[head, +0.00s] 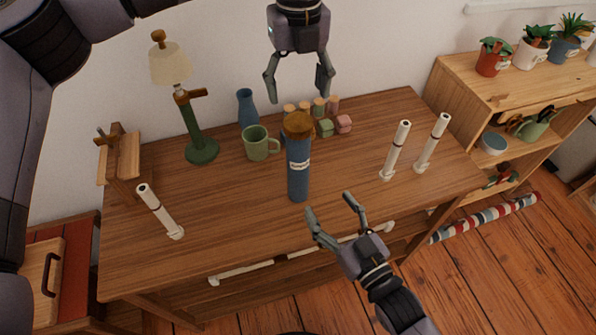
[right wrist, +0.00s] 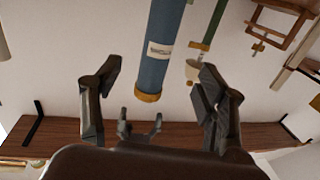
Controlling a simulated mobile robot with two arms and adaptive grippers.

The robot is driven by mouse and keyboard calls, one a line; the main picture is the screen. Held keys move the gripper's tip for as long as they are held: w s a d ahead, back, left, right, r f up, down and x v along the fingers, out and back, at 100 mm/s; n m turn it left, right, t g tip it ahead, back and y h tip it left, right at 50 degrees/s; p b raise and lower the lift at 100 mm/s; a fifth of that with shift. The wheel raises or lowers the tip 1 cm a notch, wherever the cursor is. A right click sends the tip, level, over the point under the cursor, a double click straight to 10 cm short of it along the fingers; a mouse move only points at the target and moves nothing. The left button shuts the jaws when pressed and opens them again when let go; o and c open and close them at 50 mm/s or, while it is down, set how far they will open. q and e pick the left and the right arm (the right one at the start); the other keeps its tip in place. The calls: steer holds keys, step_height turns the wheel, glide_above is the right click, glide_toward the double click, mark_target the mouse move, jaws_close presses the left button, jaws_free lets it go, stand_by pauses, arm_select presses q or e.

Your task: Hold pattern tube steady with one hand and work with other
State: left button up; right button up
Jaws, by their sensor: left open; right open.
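The pattern tube (head: 298,182) is a blue cylinder with a brown cap and a white label, standing upright on the wooden table. My left gripper (head: 298,92) is open and empty, above and behind the cap, apart from it. My right gripper (head: 329,202) is open and empty, low and to the right of the tube's base in the head view. In the right wrist view, which looks upside down, the tube (right wrist: 166,45) appears between and beyond my open right fingers (right wrist: 160,85). My left gripper (right wrist: 140,120) shows small beyond the cap.
A shelf with potted plants (head: 480,80) stands right. The table front beside the tube is clear.

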mark_target(304, 169)
steer(key=x, duration=1.4)
steer(key=shift+w+a, duration=0.15)
steer(key=shift+w, duration=0.05)
jaws_close()
stand_by(0.3)
